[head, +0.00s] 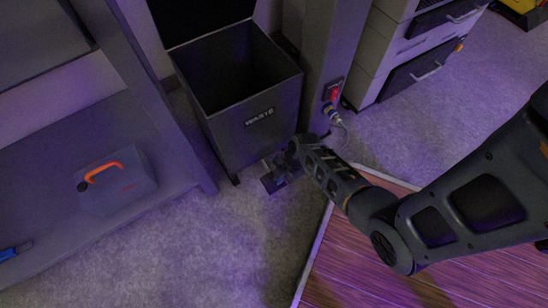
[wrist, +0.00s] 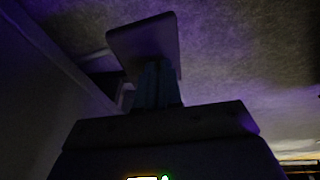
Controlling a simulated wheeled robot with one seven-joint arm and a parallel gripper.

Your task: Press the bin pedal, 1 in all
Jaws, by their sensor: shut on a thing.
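The dark waste bin (head: 230,142), marked WASTE, stands on the carpet with its lid (head: 195,15) raised and its inside open to view. The bin pedal (head: 269,185) is a small dark plate low at the bin's front. My gripper (head: 284,168) is down at the pedal, and its fingertips are hard to make out in the head view. In the wrist view, the fingers (wrist: 154,86) are together against the pedal plate (wrist: 143,38), shut on it. The exact contact is dark and partly hidden.
A grey shelf unit (head: 165,145) with an orange-handled toolbox (head: 118,184) stands left of the bin. A post (head: 325,50) with a red connector (head: 334,94) and a drawer cabinet (head: 385,55) stand to the right. Carpet in front is clear; a wooden platform (head: 350,270) lies under my arm.

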